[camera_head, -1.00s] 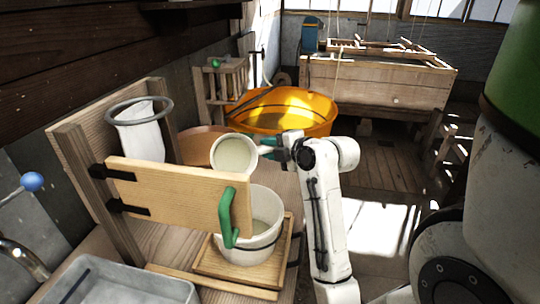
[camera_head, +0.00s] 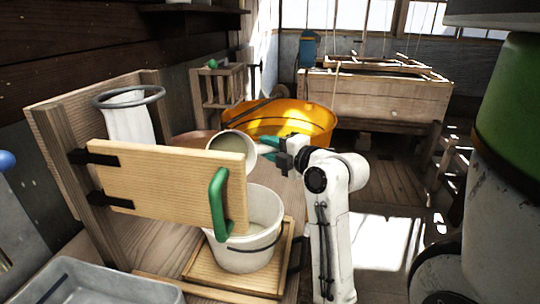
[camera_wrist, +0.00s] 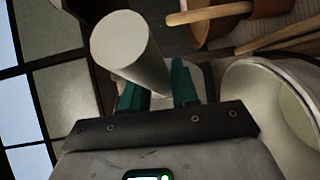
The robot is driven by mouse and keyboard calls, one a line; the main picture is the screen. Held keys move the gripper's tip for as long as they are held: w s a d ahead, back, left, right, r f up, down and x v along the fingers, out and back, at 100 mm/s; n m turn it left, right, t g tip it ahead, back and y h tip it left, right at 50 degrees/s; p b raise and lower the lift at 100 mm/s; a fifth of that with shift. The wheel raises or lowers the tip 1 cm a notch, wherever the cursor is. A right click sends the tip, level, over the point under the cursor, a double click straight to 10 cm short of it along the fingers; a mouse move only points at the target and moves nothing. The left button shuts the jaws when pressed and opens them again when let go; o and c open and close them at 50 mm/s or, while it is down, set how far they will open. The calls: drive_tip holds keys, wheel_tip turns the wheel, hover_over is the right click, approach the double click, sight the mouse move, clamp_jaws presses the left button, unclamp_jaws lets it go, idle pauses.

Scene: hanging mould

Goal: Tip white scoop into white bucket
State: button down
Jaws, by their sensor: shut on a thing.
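The white scoop (camera_head: 252,150) hangs in the air above and behind the white bucket (camera_head: 243,258), apart from it. The scoop is tilted, with its round mouth partly toward the head camera and a shaded inside; its lower part is hidden by the wooden board. My gripper (camera_head: 272,148) is shut on the scoop at its right side. In the wrist view, the scoop (camera_wrist: 125,42) shows as a pale cylinder beyond the green fingers of my gripper (camera_wrist: 158,84). I cannot tell whether anything is pouring.
The wooden board (camera_head: 165,190) with a green handle (camera_head: 217,205) stands in front of the scoop and bucket. The bucket stands on a wooden tray (camera_head: 200,272). An orange tub (camera_head: 310,122) lies behind. A grey basin (camera_head: 110,288) is at the front left.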

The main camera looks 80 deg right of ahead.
drive_tip(key=shift+s+a+f+n+t+h+b, duration=0.25)
drive_tip(key=shift+a+f+n+t+h+b, duration=0.25)
drive_tip(key=shift+b, duration=1.9)
drive_tip(key=shift+s+a+f+n+t+h+b, duration=0.1)
drive_tip(key=shift+s+f+n+t+h+b, duration=0.4)
drive_tip(key=shift+b, duration=1.85)
drive_tip(key=shift+w+a+r+t+b, duration=0.2)
drive_tip(key=shift+t+b, duration=0.2)
drive_tip(key=shift+b, duration=0.55)
drive_tip(key=shift+w, duration=0.1)
